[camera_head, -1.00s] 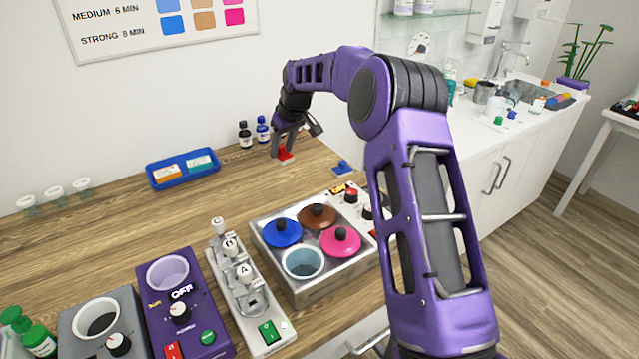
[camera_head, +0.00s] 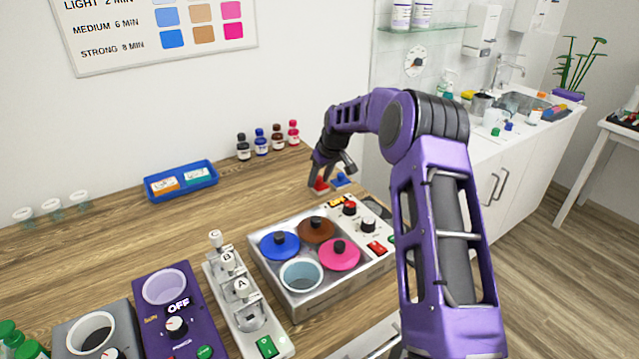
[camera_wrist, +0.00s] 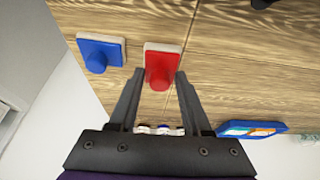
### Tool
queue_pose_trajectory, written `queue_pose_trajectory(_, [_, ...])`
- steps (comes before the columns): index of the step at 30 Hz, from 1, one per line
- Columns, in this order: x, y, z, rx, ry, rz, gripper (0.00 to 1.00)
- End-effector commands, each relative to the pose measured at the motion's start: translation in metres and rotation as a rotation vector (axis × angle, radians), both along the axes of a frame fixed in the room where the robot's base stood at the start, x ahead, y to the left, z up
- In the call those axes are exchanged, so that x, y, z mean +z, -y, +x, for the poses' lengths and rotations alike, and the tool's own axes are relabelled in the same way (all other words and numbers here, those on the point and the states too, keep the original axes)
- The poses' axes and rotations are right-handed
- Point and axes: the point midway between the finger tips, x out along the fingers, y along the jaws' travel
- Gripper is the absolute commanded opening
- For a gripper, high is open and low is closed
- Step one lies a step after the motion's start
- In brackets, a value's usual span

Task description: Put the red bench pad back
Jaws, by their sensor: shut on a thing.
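The red bench pad (camera_wrist: 163,56), a red block with a knob on a pale base, is between the fingers of my gripper (camera_wrist: 159,72) in the wrist view. My gripper is shut on its knob. In the head view the red pad (camera_head: 320,185) shows under my gripper (camera_head: 326,176), at the right end of the wooden bench, behind the pot unit. I cannot tell whether its base touches the bench. A blue pad (camera_wrist: 100,53) lies beside it, apart, and also shows just right of it in the head view (camera_head: 341,180).
The metal unit (camera_head: 290,300) with several coloured lids is in front of the pads. Several small bottles (camera_head: 261,144) stand at the wall. A blue tray (camera_head: 182,191) lies further left. The bench between tray and pads is clear.

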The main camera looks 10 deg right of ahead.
Motion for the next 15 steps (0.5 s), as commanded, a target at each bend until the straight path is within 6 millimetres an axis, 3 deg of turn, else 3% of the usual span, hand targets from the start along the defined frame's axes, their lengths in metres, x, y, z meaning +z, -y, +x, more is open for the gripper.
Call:
queue_pose_trajectory(3, [-0.015, 0.000, 0.000, 0.000, 0.000, 0.000, 0.00])
queue_pose_trajectory(14, [-0.020, 0.000, 0.000, 0.000, 0.001, 0.000, 0.00])
queue_pose_trajectory(15, [-0.020, 0.000, 0.000, 0.000, 0.001, 0.000, 0.50])
